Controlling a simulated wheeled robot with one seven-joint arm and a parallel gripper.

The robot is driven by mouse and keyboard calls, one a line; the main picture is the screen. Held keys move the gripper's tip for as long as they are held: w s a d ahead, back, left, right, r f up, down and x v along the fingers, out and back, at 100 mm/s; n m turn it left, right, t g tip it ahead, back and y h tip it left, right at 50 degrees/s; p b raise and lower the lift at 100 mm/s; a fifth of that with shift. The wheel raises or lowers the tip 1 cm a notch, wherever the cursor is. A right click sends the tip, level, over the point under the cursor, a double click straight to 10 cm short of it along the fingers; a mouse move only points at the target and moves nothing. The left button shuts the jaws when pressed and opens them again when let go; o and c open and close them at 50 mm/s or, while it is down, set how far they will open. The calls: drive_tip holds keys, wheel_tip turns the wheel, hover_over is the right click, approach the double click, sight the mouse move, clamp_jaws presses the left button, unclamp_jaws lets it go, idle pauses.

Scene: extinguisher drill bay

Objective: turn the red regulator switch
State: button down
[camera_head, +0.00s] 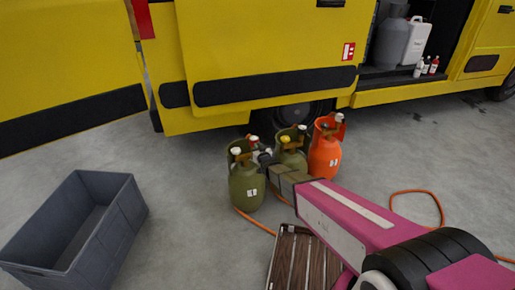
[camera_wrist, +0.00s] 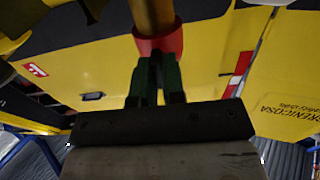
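A red regulator switch (camera_wrist: 158,42) shows in the wrist view as a red collar on a brass-coloured stem (camera_wrist: 152,14). My gripper (camera_wrist: 159,62) has its two dark green fingers close together, with their tips at the lower edge of the red part. I cannot tell whether they clasp it or only touch it. In the head view my gripper (camera_head: 266,158) is at the top of the front green gas cylinder (camera_head: 247,186). A small red part (camera_head: 253,140) shows just behind it. The gripper hides part of that cylinder's valve.
A second green cylinder (camera_head: 291,160) and an orange cylinder (camera_head: 324,155) stand close by on the right. A yellow truck (camera_head: 260,45) is behind. A grey crate (camera_head: 120,222) is at left, a slatted wooden thing (camera_head: 285,262) in front. An orange hose (camera_head: 412,191) lies on the floor.

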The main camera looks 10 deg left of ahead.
drive_tip(key=shift+m, duration=0.4)
drive_tip(key=m, duration=1.2)
drive_tip(key=shift+w+d+f+m, duration=0.1)
drive_tip(key=shift+d+f+m, duration=0.05)
drive_tip(key=shift+m, duration=0.25)
drive_tip(key=m, duration=0.4)
drive_tip(key=shift+m, duration=0.3)
drive_tip(key=c, duration=1.2)
unclamp_jaws()
